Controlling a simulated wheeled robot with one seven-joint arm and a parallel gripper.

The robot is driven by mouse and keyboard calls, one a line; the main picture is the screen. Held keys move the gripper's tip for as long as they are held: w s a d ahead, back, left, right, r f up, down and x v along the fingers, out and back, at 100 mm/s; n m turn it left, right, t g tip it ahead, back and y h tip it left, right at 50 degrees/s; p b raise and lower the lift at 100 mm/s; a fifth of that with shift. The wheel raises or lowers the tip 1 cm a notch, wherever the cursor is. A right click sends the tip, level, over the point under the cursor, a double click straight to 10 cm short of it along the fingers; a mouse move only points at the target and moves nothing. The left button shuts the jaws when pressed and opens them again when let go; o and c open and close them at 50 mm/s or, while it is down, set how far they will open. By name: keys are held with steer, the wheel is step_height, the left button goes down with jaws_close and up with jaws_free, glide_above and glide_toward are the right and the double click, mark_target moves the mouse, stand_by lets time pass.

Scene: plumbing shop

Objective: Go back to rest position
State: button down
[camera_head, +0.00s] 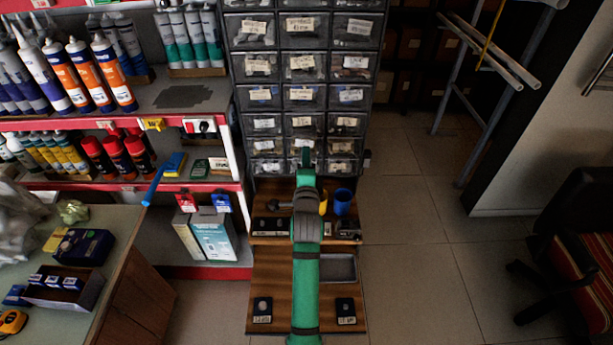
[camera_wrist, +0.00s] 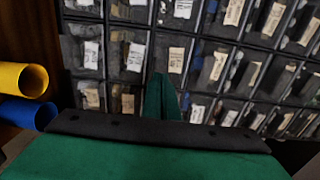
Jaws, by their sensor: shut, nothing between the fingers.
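My gripper (camera_head: 305,156) is at the end of my green arm, raised in front of the lower rows of a drawer cabinet (camera_head: 303,79). In the wrist view its green fingers (camera_wrist: 162,98) are together, with nothing between them, and the labelled drawers (camera_wrist: 190,58) lie beyond. I cannot tell how far the fingertips are from the drawer fronts. My arm hides part of the wooden bench below.
A blue cup (camera_head: 342,201) and a yellow item (camera_head: 323,203) stand close to my wrist on a wooden shelf. A grey tray (camera_head: 338,267) lies lower. Shelves of tubes (camera_head: 97,72) are left. A chair (camera_head: 575,255) is right; floor between is clear.

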steer(key=s+f+n, duration=0.3)
steer(key=s+f, duration=0.2)
steer(key=s, duration=0.6)
steer(key=s+f+n+g, duration=0.1)
steer(key=s+f+n, duration=0.3)
steer(key=s, duration=0.6)
steer(key=s+f+n, duration=0.2)
steer(key=s+f, duration=0.4)
steer(key=s, duration=0.5)
steer(key=s+r+n+g, duration=0.1)
steer(key=s+n, duration=0.8)
steer(key=s, duration=1.5)
steer(key=shift+s+a+r+g, duration=0.25)
steer(key=shift+s+r+g, duration=0.05)
steer(key=shift+r, duration=0.4)
steer(key=shift+w+a, duration=0.1)
steer(key=shift+a, duration=0.05)
